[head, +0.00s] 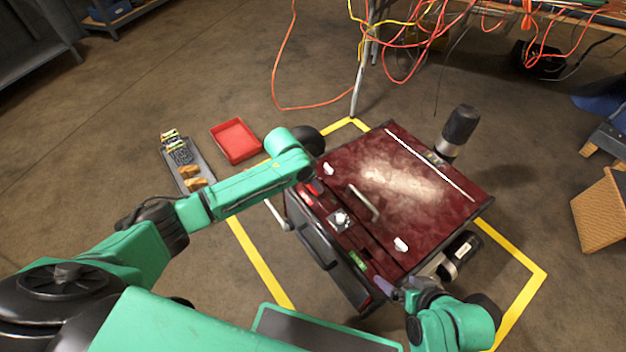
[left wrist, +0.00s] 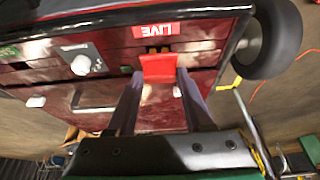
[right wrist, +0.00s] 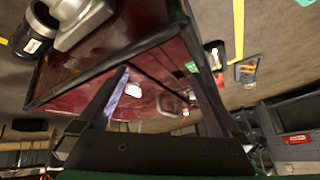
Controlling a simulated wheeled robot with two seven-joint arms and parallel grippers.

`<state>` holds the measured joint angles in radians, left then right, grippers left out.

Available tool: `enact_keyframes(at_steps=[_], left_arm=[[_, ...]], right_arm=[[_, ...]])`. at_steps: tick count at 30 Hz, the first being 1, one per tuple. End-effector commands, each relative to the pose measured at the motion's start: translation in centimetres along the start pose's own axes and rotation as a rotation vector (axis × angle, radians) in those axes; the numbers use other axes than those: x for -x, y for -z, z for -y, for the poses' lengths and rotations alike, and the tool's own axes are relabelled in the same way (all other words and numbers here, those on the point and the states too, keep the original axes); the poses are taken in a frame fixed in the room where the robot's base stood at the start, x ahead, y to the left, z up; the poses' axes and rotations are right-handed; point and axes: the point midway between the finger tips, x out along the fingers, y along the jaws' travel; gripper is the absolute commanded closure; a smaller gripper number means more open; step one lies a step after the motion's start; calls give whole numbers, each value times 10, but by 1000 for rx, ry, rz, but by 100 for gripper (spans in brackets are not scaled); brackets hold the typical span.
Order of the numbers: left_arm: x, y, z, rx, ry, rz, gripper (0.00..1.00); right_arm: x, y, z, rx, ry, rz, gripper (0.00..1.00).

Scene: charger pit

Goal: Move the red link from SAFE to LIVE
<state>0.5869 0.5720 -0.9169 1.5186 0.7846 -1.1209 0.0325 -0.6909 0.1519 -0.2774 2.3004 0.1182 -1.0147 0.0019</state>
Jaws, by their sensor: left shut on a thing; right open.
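The red link (left wrist: 158,68) is between the fingertips of my left gripper (left wrist: 160,80), which is shut on it. I cannot tell how deep the link sits. The green SAFE label (head: 357,262) is at the panel's other end, and no red link shows there. My right gripper (right wrist: 156,78) is open and empty by the cabinet's near right corner.
A white knob (head: 340,219) and a lid handle (head: 364,203) stand up between the two ends. A red tray (head: 235,141) and a grey tray (head: 201,163) with parts lie on the floor behind my left arm. Orange cables (head: 405,60) hang at the back.

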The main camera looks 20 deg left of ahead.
Motion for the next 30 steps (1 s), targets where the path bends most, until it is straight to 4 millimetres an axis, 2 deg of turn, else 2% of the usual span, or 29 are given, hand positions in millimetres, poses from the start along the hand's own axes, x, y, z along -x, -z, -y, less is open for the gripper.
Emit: enact_keyframes(at_steps=[30], left_arm=[[-19,-8,0,0,0,-1,100]], right_arm=[[-6,-4,-1,0,0,0,0]])
